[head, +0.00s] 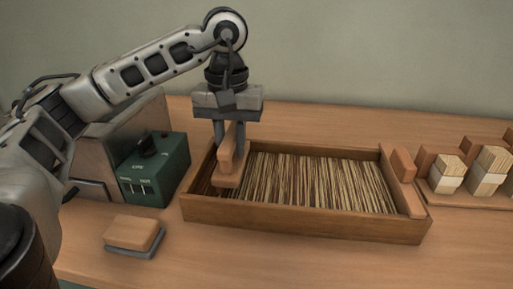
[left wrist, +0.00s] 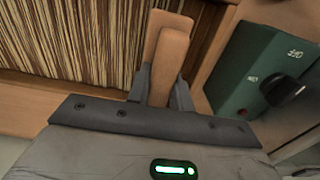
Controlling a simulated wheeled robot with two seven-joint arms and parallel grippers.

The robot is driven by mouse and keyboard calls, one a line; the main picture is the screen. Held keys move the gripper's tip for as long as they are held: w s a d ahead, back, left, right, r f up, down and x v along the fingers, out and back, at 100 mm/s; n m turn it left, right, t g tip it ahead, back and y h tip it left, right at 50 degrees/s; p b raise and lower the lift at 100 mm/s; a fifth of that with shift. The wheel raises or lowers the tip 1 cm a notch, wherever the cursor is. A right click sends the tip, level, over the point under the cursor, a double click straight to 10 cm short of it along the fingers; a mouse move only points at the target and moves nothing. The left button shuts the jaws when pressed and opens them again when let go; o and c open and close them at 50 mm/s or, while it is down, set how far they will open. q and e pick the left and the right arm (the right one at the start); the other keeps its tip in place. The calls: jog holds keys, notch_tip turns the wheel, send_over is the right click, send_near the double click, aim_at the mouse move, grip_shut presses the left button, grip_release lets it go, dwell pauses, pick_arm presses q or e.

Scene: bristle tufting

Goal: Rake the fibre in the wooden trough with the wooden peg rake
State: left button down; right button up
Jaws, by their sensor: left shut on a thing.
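The wooden trough (head: 300,224) stands on the bench in the middle of the head view. Striped brown and cream fibre (head: 310,180) lies in it, and the fibre also shows in the left wrist view (left wrist: 80,40). My left gripper (head: 232,148) points down over the trough's left end. It is shut on the wooden peg rake (head: 229,165), whose wooden handle also shows between the fingers in the left wrist view (left wrist: 165,62). The rake's lower bar is at the left end of the fibre. Its pegs are hidden, so I cannot tell whether they touch the fibre. My right gripper is not in view.
A green control box (head: 155,170) with a black knob stands close to the trough's left. A wooden block on a grey base (head: 134,233) lies at front left. Wooden holders with pale bundles (head: 447,173) stand at right.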

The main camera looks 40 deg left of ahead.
pick_arm(q)
jog(key=shift+s+a, duration=0.35)
jog(key=shift+a, duration=0.3)
jog(key=shift+s+a, duration=0.35)
jog(key=shift+a, duration=0.25)
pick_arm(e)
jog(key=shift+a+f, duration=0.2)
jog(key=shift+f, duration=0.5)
pick_arm(q)
jog(key=shift+d, duration=0.1)
jog(key=shift+w+d+r, duration=0.1)
jog(key=shift+w+d, duration=0.2)
jog(key=shift+d, duration=0.25)
jog(key=shift+w+d+r, duration=0.1)
jog(key=shift+w+d, duration=0.2)
jog(key=shift+d, duration=0.2)
jog(key=shift+w+d+f+p, duration=0.15)
jog(key=shift+d+p, duration=0.15)
jog(key=shift+d, duration=0.25)
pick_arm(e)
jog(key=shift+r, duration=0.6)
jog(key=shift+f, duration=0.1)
